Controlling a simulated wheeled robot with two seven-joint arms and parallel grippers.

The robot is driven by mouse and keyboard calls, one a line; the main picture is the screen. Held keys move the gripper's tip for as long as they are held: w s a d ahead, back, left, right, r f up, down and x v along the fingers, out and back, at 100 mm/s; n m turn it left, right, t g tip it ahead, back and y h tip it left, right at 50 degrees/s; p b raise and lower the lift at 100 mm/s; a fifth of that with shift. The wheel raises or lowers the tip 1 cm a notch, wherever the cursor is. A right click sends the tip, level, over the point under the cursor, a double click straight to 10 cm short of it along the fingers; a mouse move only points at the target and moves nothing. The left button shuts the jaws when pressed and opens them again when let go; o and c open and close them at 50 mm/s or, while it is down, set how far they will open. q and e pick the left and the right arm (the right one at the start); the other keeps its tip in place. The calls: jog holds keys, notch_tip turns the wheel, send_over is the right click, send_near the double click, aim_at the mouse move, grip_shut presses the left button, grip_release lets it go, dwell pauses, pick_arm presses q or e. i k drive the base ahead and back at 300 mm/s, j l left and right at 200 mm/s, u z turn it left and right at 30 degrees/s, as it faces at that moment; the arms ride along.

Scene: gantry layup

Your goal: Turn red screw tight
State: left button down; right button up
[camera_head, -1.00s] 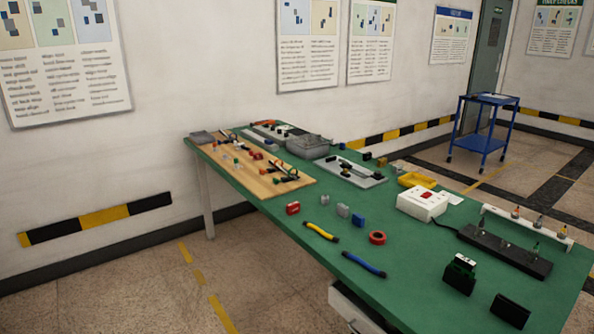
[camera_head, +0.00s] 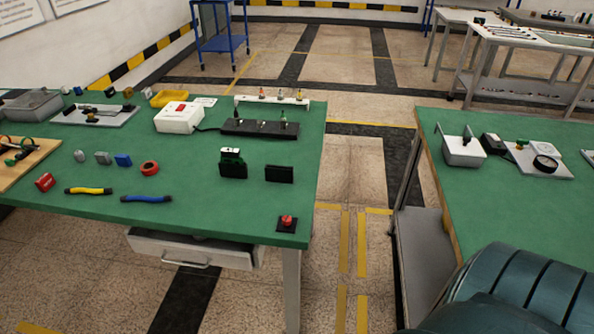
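No part that I can clearly make out as a red screw shows. Small upright pieces with coloured tips (camera_head: 262,94) stand in a white rail (camera_head: 245,100) at the back of the left table, too small to tell apart. A black strip (camera_head: 256,128) with small upright pieces lies in front of the rail. A red knob (camera_head: 287,220) on a black square base sits at the table's front right corner. Neither of my grippers is in view.

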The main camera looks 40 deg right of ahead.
aim_at(287, 220)
jog(key=l+z, duration=0.1)
jog(key=z, duration=0.95)
